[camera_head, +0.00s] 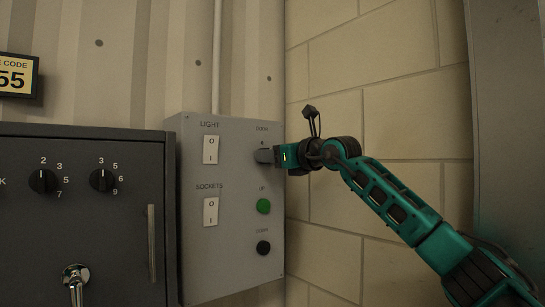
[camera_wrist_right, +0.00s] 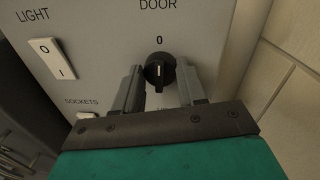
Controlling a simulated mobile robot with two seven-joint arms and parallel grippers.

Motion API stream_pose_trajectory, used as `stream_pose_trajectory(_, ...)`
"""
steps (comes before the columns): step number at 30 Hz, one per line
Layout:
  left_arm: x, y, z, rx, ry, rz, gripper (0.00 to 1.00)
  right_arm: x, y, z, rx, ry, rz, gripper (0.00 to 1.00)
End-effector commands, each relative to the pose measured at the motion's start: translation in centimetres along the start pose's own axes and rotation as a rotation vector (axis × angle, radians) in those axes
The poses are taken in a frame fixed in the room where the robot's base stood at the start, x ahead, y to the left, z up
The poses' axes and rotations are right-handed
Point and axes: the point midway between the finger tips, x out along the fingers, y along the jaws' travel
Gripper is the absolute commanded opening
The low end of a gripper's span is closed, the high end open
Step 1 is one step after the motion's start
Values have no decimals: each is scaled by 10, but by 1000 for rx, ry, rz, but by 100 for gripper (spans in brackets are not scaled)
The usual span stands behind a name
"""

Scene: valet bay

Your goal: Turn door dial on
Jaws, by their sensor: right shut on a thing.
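The door dial (camera_wrist_right: 160,72) is a round black knob under the word DOOR on a grey control panel (camera_head: 232,275). In the right wrist view its white line stands about upright, towards the 0 above it. My right gripper (camera_wrist_right: 160,88) reaches the panel from the right, with one grey finger on each side of the dial, shut on it. In the head view the right gripper (camera_head: 264,156) mostly hides the dial. The lower dial mark is hidden behind the gripper. My left gripper is not in view.
The panel also has a LIGHT switch (camera_head: 211,150), a SOCKETS switch (camera_head: 211,211), a green button (camera_head: 263,206) and a black button (camera_head: 263,247) below the dial. A dark cabinet (camera_head: 110,225) with two knobs stands at left. A block wall (camera_head: 330,230) is close on the right.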

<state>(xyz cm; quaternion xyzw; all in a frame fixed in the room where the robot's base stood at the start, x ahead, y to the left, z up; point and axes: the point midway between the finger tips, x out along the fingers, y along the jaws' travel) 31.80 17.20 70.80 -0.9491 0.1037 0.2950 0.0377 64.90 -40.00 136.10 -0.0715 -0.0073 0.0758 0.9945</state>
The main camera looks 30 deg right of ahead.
Motion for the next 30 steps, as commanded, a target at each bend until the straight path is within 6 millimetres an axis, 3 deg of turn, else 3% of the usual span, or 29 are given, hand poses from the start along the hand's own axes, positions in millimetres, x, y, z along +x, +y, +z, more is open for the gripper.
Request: stream_pose_trajectory(30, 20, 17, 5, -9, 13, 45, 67, 0, 0, -4, 882, -66, -11, 10)
